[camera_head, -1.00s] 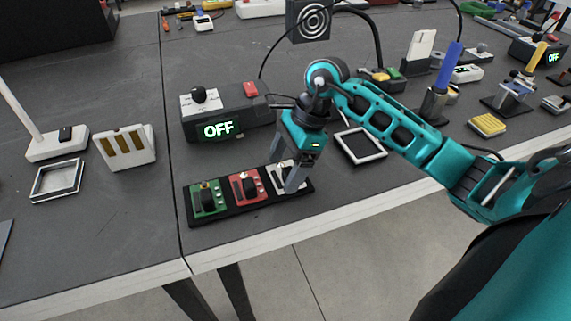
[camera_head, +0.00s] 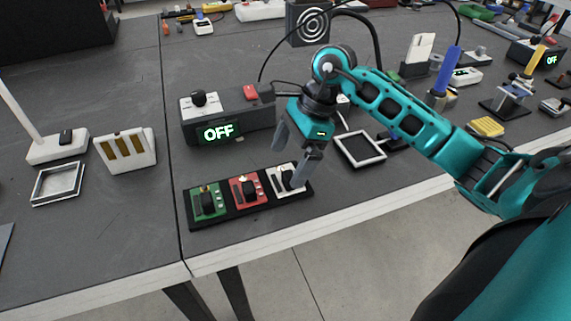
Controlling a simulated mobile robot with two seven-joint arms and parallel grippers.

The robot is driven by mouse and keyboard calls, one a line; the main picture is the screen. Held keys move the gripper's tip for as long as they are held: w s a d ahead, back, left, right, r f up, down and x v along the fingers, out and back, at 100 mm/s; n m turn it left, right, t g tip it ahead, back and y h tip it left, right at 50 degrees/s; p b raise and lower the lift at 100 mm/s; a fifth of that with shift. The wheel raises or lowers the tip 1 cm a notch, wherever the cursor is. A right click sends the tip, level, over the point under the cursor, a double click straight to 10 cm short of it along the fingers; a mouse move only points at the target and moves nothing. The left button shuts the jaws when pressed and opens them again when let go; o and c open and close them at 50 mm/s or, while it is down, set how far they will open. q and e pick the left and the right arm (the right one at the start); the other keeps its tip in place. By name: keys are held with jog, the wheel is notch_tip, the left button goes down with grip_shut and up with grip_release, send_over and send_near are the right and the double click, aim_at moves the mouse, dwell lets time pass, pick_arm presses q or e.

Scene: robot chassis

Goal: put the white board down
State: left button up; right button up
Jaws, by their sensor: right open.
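The white board (camera_head: 281,184) lies in the right-hand place of a black tray (camera_head: 236,212) near the table's front edge. A dark knob stands on it. A red board (camera_head: 238,192) lies in the middle of the tray and a green board (camera_head: 196,207) on the left. My right gripper (camera_head: 288,168) is open just above the white board, one finger on each side of it in the picture. The nearer finger hides part of the board's right side. My left gripper is out of view.
A box with an OFF display (camera_head: 225,118) stands behind the tray. An empty white frame (camera_head: 360,148) lies right of my gripper. Left are another frame (camera_head: 57,183) and a white block with gold strips (camera_head: 126,150). Bare table lies between the tray and the left frame.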

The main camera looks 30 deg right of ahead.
jog(key=v, duration=0.9)
jog(key=shift+p, duration=0.35)
jog(key=shift+d, duration=0.1)
